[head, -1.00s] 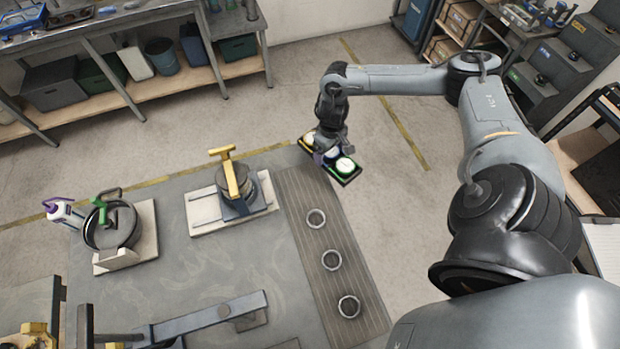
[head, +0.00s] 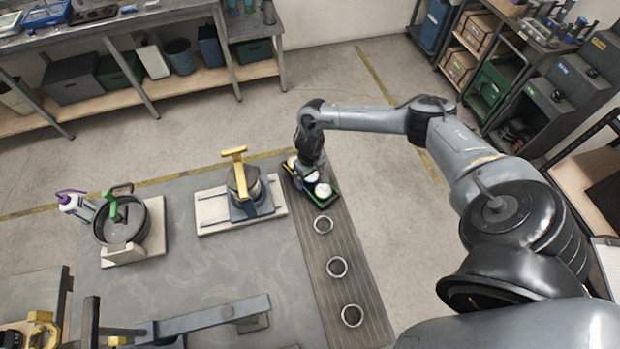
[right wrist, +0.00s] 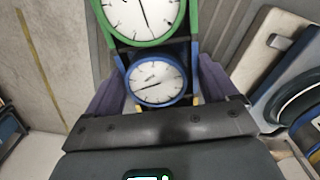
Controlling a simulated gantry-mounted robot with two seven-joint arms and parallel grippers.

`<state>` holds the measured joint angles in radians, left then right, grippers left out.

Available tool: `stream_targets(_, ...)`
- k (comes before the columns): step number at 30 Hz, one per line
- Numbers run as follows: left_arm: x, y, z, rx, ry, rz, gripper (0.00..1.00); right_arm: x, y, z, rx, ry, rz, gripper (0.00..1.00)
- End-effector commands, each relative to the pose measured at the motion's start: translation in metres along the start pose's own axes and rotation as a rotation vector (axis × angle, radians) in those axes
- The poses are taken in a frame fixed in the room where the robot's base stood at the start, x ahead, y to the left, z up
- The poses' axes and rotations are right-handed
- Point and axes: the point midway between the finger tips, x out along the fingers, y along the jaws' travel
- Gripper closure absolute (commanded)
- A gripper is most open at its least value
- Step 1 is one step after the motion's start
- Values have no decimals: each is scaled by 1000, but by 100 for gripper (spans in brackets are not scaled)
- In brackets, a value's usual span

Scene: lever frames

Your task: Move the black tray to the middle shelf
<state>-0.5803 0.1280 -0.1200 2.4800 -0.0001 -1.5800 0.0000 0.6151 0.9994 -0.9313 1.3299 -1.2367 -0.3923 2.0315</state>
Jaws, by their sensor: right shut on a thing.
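The black tray (head: 330,199) carries round white-faced gauges and is at the far end of the ribbed grey strip on the bench. I cannot tell whether it touches the strip. My right gripper (head: 311,172) is shut on the tray from above and hides part of it. In the right wrist view, a green-rimmed gauge (right wrist: 140,15) and a blue-rimmed gauge (right wrist: 157,82) show, the blue one between the purple fingers (right wrist: 160,95). A shelf unit (head: 490,85) with crates stands at the back right; I cannot tell which level is the middle shelf. My left gripper is not in view.
The ribbed strip (head: 352,275) has three metal rings (head: 337,267) in a row. A clamp with a yellow handle (head: 234,152) stands left of the tray. A pot-like fixture with a green handle (head: 112,205) is farther left. Open floor (head: 330,80) lies beyond the bench.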

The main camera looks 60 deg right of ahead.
Motion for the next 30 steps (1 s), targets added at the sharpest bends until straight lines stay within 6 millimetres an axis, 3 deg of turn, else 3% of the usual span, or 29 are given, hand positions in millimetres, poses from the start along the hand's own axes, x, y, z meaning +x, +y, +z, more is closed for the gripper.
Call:
stream_targets(4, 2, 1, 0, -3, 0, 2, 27, 16, 0, 0, 1, 0, -1, 52)
stream_targets(16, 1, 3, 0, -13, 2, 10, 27, 19, 0, 0, 0, 1, -1, 52)
stream_targets(17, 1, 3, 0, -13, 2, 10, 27, 20, 0, 0, 0, -1, -1, 12)
stream_targets(19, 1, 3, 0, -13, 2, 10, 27, 20, 0, 0, 0, 0, -1, 1)
stream_targets(30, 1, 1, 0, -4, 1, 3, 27, 14, 0, 0, 0, 0, -1, 0)
